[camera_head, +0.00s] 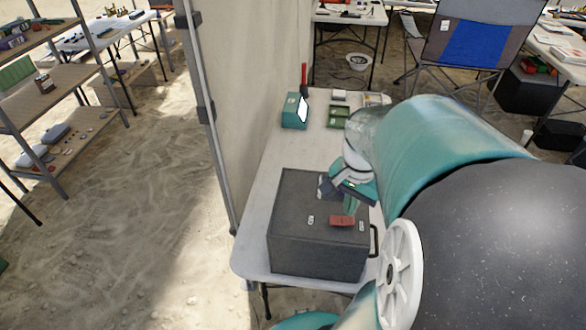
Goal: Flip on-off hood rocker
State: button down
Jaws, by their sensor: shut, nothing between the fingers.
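A dark grey box-shaped hood (318,245) stands on the near end of a white table. A red rocker (342,221) sits on its top, toward the front right, with small pale labels to its left and right. Which way the rocker is tipped is too small to tell. My gripper (349,208) is shut and empty, pointing down just behind and above the rocker. I cannot tell whether the fingertips touch it. My teal and white arm reaches in from the right and hides part of the box's back right side.
A teal box (294,112) with a red-handled item and green trays (339,117) stand farther back on the white table (262,205). A canvas wall with a metal pole (213,140) borders the table's left. Shelves (60,80) stand at far left, with open sand between.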

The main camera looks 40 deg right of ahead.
aim_at(347, 220)
jog(key=shift+f, duration=1.4)
dwell(1.1)
jog(key=shift+r, duration=3.55)
